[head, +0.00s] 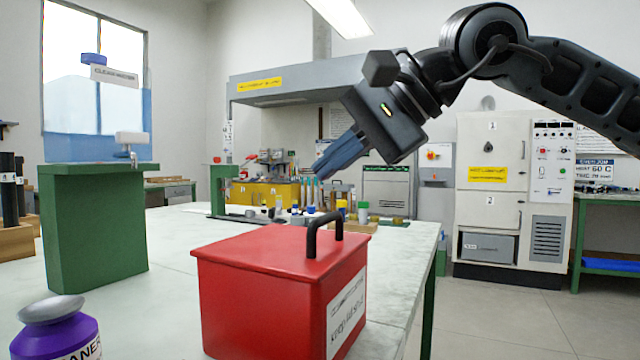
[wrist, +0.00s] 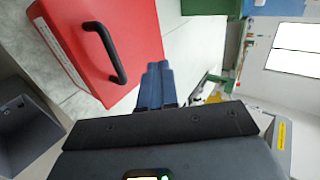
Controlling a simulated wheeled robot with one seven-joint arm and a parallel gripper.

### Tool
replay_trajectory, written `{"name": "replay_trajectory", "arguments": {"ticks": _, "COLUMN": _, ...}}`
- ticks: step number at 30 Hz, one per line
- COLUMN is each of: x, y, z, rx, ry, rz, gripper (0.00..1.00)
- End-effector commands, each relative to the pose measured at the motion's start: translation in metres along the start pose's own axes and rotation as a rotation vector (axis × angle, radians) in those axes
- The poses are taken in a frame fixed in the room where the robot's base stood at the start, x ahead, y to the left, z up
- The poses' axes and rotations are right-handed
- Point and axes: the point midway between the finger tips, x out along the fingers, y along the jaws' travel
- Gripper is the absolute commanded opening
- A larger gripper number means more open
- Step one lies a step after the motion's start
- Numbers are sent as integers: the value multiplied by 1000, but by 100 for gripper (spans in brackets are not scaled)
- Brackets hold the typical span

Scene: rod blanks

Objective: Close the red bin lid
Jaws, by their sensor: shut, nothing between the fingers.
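The red bin (head: 265,285) stands on the pale worktop near the front. Its red lid (head: 281,247) lies flat over the top, with a black arched handle (head: 324,232) standing up near its right side. No gap between lid and bin shows in the head view. A label is on the bin's right face. My gripper (head: 321,173) is shut and empty, in the air above and beyond the bin, apart from it. In the wrist view the shut blue fingers (wrist: 156,80) point past the lid (wrist: 118,27), beside the black handle (wrist: 104,53) without visibly touching it.
A purple container (head: 58,330) stands at the front left of the worktop (head: 150,290). A green block-shaped stand (head: 95,225) is behind it. Small bottles and jars (head: 310,212) crowd the back.

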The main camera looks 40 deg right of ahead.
Motion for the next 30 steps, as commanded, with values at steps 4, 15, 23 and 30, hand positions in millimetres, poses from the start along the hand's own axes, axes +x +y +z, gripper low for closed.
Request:
{"name": "replay_trajectory", "arguments": {"ticks": 4, "x": 7, "y": 22, "z": -2, "rx": 2, "ry": 2, "rz": 1, "gripper": 0}}
{"name": "replay_trajectory", "arguments": {"ticks": 15, "x": 12, "y": 48, "z": -2, "rx": 1, "ry": 1, "rz": 3, "gripper": 0}}
{"name": "replay_trajectory", "arguments": {"ticks": 23, "x": 12, "y": 53, "z": -2, "rx": 2, "ry": 1, "rz": 3, "gripper": 0}}
{"name": "replay_trajectory", "arguments": {"ticks": 30, "x": 12, "y": 53, "z": -2, "rx": 2, "ry": 1, "rz": 3, "gripper": 0}}
